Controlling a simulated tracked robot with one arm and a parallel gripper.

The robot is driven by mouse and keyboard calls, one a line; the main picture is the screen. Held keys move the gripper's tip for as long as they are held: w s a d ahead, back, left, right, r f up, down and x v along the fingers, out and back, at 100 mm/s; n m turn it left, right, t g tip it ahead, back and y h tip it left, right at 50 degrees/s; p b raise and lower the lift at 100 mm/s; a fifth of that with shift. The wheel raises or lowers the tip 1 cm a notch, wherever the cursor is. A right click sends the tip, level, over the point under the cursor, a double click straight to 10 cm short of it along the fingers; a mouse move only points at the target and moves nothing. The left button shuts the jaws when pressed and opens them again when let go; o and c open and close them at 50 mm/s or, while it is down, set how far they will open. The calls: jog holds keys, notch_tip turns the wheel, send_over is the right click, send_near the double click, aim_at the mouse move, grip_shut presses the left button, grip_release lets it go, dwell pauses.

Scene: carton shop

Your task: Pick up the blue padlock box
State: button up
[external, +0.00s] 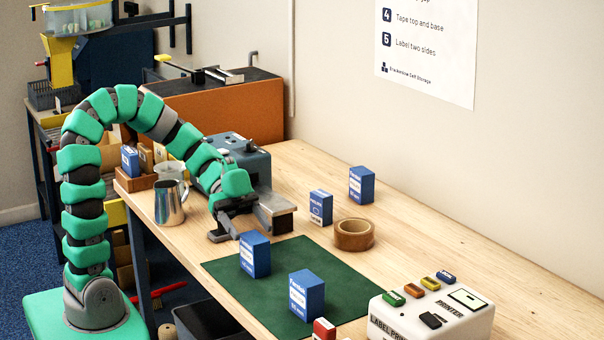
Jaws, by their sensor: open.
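Several blue boxes with white labels stand upright on the wooden table. One blue box (255,254) and another blue box (307,296) stand on the green mat (225,270). A blue box with a darker mark on its white label (321,208) stands behind the mat, left of the tape roll. Another blue box (362,185) stands farther back. The print is too small to tell for certain which is the padlock box. My gripper (225,234) is open and low over the table, left of and behind the left box on the mat, apart from it.
A brown tape roll (354,235) lies behind the mat. A white label printer (432,315) fills the front right. A metal jug (171,203) and a grey-blue machine (244,160) stand near my arm. The table's back right is clear.

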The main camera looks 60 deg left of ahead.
aim_at(253, 236)
jog(key=shift+d+f, duration=0.8)
jog(key=shift+f, duration=0.1)
jog(key=shift+w+d+f, duration=0.1)
jog(key=shift+d+f, duration=0.05)
jog(key=shift+d, duration=0.45)
jog(key=c, duration=1.2)
jog(key=shift+o, duration=0.2)
jog(key=shift+r, duration=0.8)
notch_tip(253, 236, up, 2)
jog(key=s+a, duration=0.3)
jog(key=s, duration=0.4)
jog(key=s+a+r, duration=0.1)
jog(key=s+a, duration=0.3)
jog(key=s, duration=0.3)
jog(key=shift+s+a+r+b, duration=0.15)
jog(key=shift+s+b, duration=0.05)
jog(key=shift+b, duration=0.1)
